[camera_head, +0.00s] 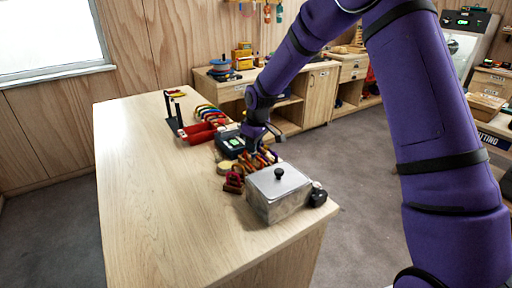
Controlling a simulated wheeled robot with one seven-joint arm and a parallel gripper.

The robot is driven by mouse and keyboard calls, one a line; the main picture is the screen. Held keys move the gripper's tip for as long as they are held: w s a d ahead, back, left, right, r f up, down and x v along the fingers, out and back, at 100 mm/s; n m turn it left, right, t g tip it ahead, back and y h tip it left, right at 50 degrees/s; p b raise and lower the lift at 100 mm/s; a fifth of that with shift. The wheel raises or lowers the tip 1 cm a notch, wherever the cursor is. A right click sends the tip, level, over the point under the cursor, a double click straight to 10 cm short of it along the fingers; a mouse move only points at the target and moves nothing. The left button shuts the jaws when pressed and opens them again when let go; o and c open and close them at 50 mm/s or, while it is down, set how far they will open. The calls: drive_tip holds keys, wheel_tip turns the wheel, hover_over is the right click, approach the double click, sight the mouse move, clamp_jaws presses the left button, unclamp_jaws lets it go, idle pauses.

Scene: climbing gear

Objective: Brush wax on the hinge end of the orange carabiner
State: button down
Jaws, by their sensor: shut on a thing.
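My gripper (262,147) is over the right edge of the wooden workbench (150,185), low above a cluster of orange and red gear (257,163). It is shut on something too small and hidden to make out. The orange carabiner looks to be in this cluster, but I cannot pick it out or see its hinge end. No wax brush can be told apart. A round tan disc (223,168), possibly wax, lies left of the cluster.
A lidded metal box (278,193) stands close in front of the gripper, with a small black object (318,195) beside it. The bench's left half is clear.

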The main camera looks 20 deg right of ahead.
drive_tip(key=shift+s+d+f, duration=0.1)
drive_tip(key=shift+s+d, duration=0.2)
drive_tip(key=shift+s, duration=0.65)
drive_tip(key=shift+s+d, duration=0.3)
drive_tip(key=shift+s, duration=0.6)
drive_tip(key=shift+r, duration=3)
wheel_tip(320, 180, up, 3)
drive_tip(key=shift+d, duration=0.1)
